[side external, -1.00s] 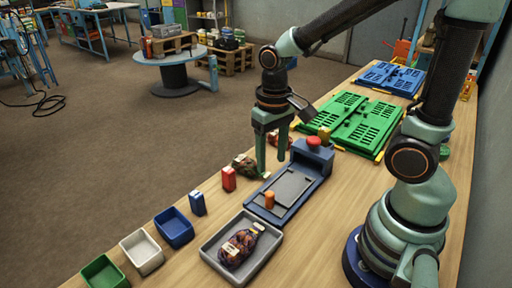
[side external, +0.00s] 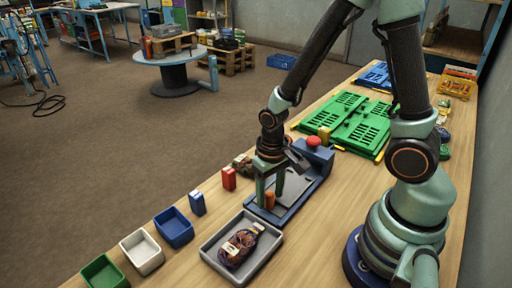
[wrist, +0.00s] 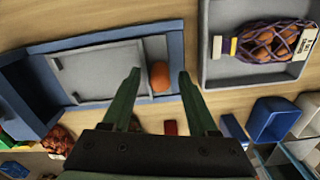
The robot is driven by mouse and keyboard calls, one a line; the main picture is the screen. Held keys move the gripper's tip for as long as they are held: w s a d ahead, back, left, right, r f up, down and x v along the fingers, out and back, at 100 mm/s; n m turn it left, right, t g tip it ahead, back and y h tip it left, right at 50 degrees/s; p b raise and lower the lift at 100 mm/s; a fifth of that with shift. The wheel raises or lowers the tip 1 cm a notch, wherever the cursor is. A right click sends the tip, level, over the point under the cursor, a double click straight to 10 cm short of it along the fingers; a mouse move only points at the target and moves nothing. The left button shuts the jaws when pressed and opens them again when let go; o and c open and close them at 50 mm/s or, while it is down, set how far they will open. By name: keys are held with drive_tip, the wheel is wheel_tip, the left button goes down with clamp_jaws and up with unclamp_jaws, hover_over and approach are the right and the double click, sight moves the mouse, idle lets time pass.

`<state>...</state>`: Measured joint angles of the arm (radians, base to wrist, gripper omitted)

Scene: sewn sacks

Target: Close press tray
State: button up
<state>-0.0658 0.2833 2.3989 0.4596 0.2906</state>
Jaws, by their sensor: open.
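The press is a blue frame (side external: 318,186) with a raised housing (side external: 311,157) at its far end and a red button (side external: 313,142) on top. Its grey tray (side external: 294,187) lies out in front of the housing; it also shows in the wrist view (wrist: 100,70). An orange knob (side external: 270,200) stands at the tray's near end. My gripper (side external: 270,198) is open and low over that end. In the wrist view the knob (wrist: 159,77) appears between my two fingertips (wrist: 158,75). I cannot tell whether either finger touches it.
A grey bin (side external: 217,237) with a netted bag (side external: 239,246) stands just in front of the press. Green folded crates (side external: 350,122) lie behind.

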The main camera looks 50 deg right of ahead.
drive_tip(key=shift+c, duration=0.3)
clamp_jaws()
idle(1.2)
